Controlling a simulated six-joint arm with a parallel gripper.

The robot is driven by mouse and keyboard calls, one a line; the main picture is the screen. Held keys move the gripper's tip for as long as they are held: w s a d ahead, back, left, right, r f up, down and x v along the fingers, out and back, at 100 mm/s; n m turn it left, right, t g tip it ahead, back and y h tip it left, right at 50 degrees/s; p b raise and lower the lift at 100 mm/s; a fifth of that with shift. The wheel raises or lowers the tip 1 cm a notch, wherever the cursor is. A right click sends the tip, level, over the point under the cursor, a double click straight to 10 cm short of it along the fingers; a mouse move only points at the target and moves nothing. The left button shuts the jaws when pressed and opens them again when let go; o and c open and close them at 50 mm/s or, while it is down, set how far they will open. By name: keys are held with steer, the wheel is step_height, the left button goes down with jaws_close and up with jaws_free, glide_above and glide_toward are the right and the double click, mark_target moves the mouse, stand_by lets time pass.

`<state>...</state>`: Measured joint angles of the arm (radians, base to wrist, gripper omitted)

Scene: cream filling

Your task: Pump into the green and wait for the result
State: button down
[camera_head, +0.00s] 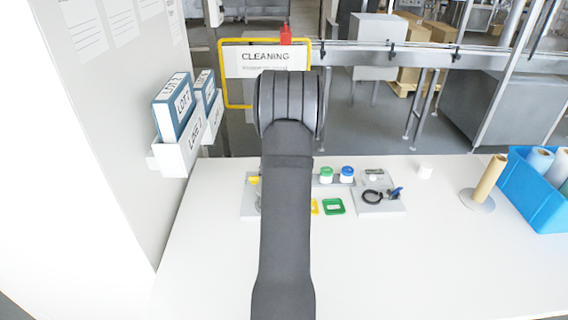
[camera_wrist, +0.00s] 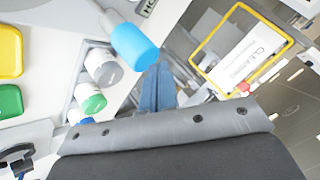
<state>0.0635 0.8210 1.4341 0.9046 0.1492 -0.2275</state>
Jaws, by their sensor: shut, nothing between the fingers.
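In the head view, a green-lidded white jar (camera_head: 326,175) stands beside a blue-lidded jar (camera_head: 347,175) at the back of the table. A green square dish (camera_head: 333,206) lies in front of them. In the wrist view, the green-lidded jar (camera_wrist: 92,102) stands beside a grey-topped jar (camera_wrist: 103,67), and the green dish (camera_wrist: 10,101) is at the left edge. A large blue-ended cylinder (camera_wrist: 135,46) is near the camera. My gripper (camera_wrist: 159,72) shows as two blue fingers together, shut and apart from the jars. In the head view my arm hides it.
A yellow dish (camera_head: 314,207) is partly hidden by my arm. A grey station (camera_head: 395,207) holds a black ring-shaped tool (camera_head: 372,197). A brown roll (camera_head: 489,178) and a blue crate (camera_head: 533,193) stand at the right. The front of the white table (camera_head: 400,275) is clear.

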steer(key=shift+f, duration=1)
stand_by(0.7)
steer(key=shift+r, duration=1.6)
steer(key=shift+r, duration=3)
steer(key=shift+f, duration=3)
